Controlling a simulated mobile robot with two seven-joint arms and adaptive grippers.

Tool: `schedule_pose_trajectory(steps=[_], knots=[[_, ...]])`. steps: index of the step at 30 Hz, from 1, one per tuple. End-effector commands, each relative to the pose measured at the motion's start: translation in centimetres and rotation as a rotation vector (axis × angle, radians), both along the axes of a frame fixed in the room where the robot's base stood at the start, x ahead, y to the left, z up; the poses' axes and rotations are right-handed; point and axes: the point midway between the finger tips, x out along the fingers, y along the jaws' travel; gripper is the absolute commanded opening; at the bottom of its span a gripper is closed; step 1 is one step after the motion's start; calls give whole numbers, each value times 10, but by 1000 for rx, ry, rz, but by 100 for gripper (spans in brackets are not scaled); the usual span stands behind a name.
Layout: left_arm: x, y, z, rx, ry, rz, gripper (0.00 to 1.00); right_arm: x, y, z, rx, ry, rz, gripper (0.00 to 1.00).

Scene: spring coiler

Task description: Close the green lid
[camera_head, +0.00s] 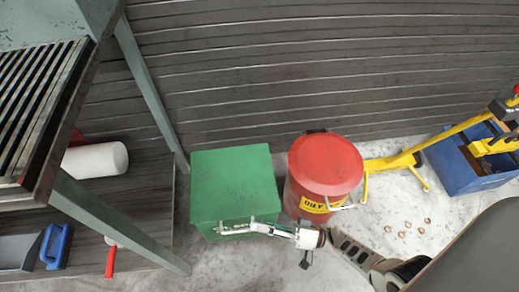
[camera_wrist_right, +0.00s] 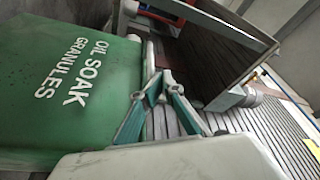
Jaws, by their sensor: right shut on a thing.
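The green lid (camera_head: 235,182) shows from above in the head view as a flat square top on the green bin (camera_head: 212,234). It looks lowered over the bin; whether a gap remains at its edge I cannot tell. In the right wrist view the bin's green face (camera_wrist_right: 75,85) carries white letters reading "OIL SOAK GRANULES". My right gripper (camera_head: 236,229) is at the bin's near edge, its fingers (camera_wrist_right: 160,80) drawn together at the lid's rim and shut on it. The exact contact is too small to see. My left gripper is not in view.
A red drum (camera_head: 326,165) stands close right of the bin, beside my right arm. A green-legged bench (camera_head: 145,85) is at the left. A yellow hoist (camera_head: 400,160), a blue crate (camera_head: 455,170) and several small copper rings (camera_head: 407,224) are at the right.

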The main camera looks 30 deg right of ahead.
Motion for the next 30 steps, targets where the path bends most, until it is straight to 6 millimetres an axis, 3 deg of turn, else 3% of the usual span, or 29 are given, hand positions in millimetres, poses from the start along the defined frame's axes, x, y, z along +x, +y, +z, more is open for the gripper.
schedule_pose_trajectory(steps=[1, 14, 30], knots=[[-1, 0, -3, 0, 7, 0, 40, -10, 0, -13, -7, 36, 2, 0], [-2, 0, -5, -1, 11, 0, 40, -17, -7, -17, -9, 41, 2, 0], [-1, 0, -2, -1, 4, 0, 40, -67, -81, -20, -2, 5, -1, 0]])
